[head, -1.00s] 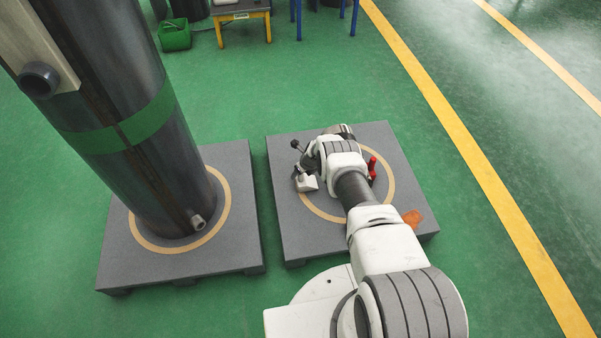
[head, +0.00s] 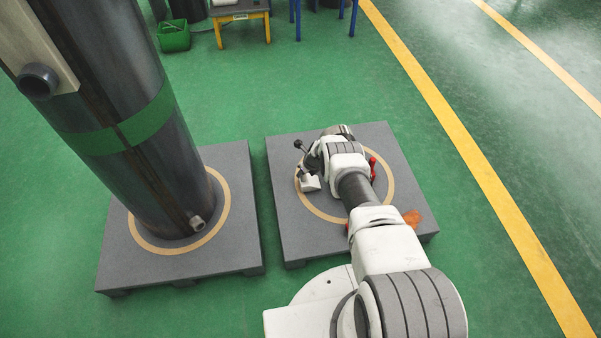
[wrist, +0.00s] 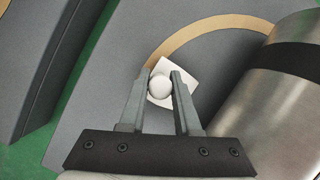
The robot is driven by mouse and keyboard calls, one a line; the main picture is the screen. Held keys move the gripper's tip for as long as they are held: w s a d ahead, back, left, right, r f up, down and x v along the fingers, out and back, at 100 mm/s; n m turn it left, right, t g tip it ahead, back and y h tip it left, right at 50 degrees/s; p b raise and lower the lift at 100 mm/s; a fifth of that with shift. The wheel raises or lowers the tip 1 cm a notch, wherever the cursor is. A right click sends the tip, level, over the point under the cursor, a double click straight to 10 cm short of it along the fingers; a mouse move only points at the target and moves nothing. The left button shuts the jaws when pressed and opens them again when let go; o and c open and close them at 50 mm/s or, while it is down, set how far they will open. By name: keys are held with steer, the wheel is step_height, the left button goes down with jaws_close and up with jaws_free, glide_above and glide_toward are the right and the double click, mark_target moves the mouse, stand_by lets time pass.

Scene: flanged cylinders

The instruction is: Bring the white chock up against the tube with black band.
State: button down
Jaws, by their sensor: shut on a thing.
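The white chock (wrist: 181,78) is a small block with a round knob. My gripper (wrist: 160,88) is shut on the knob, with one finger on each side. The tube with black band (wrist: 253,103) lies at the right of the wrist view, silver with a dark band near its upper end. A strip of grey surface shows between chock and tube, so they look apart there. In the head view the chock (head: 311,183) is at the left part of the right pallet's ring, below my gripper (head: 311,167). The tube is hidden behind my arm in the head view.
The grey right pallet (head: 290,240) carries a tan ring. Small red parts (head: 373,167) and an orange patch (head: 412,217) show beside my arm. A tall dark column with a green band (head: 130,130) stands on the left pallet (head: 245,210), across a narrow green gap.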

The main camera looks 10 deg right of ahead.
steer(key=shift+d, duration=3.3)
steer(key=c, duration=1.1)
jaws_free()
steer(key=shift+d, duration=0.2)
steer(key=o, duration=0.6)
steer(key=shift+c, duration=0.2)
steer(key=shift+a, duration=0.1)
